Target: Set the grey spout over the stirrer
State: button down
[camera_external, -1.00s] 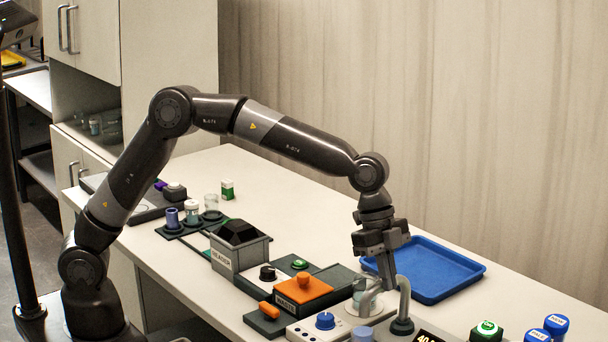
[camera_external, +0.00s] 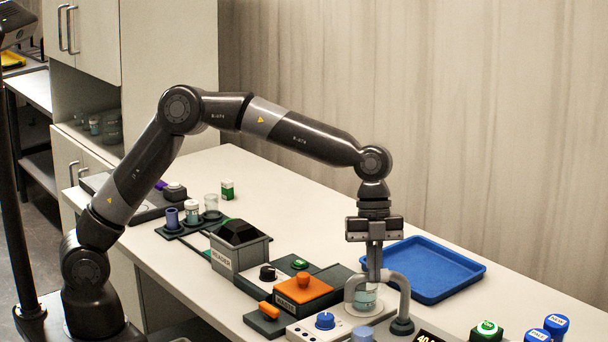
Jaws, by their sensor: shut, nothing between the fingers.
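The grey spout (camera_external: 398,283) is a bent pipe rising from a dark round foot. Its arm reaches left across the glass beaker (camera_external: 366,298), and its free end hangs at the beaker's left side in this view. The stirrer (camera_external: 306,331) is a pale box with a blue knob (camera_external: 325,320); the beaker stands at its right part. My gripper (camera_external: 374,277) points straight down, shut and empty, with its fingertips at the spout's horizontal arm. I cannot tell whether they touch it. The spout hides part of the beaker.
A blue tray (camera_external: 440,272) lies behind and right of the spout. The back table is mostly clear.

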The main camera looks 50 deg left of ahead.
jog(key=w+a+m+g+y, duration=0.1)
jog(key=w+a+m, duration=0.3)
jog(key=m, duration=0.4)
jog(key=shift+w+a+y, duration=0.35)
jog(key=shift+w+y, duration=0.3)
jog(key=shift+y, duration=0.05)
jog(key=shift+w, duration=0.1)
dwell(0.3)
notch_tip(320, 180, up, 10)
jog(key=shift+s, duration=0.25)
dwell(0.6)
dwell(0.5)
